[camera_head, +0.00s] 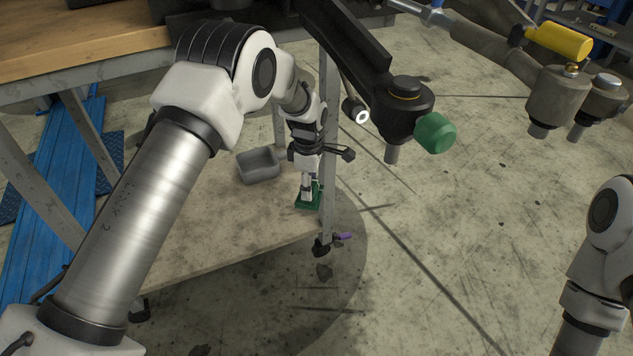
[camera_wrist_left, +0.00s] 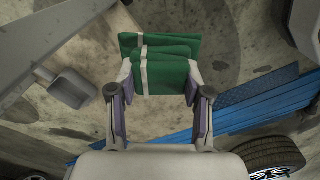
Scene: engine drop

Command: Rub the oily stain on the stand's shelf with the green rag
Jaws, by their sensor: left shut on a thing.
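My left gripper (camera_head: 309,186) reaches down under the workbench to its low shelf (camera_head: 205,230). It is shut on the green rag (camera_head: 301,203), which is at the shelf's right end beside a metal leg. In the left wrist view the rag (camera_wrist_left: 170,47) is a folded green cloth with a pale stripe, between the two fingers of my left gripper (camera_wrist_left: 160,85). I cannot tell whether the rag touches the shelf. I cannot pick out an oily stain for certain; the rag and gripper hide part of the surface. My right gripper is out of view.
A grey tray (camera_head: 258,165) sits on the shelf left of the rag; it also shows in the left wrist view (camera_wrist_left: 71,89). A metal leg (camera_head: 328,150) stands close right of my gripper. A dark fixture with a green knob (camera_head: 436,132) hangs above right.

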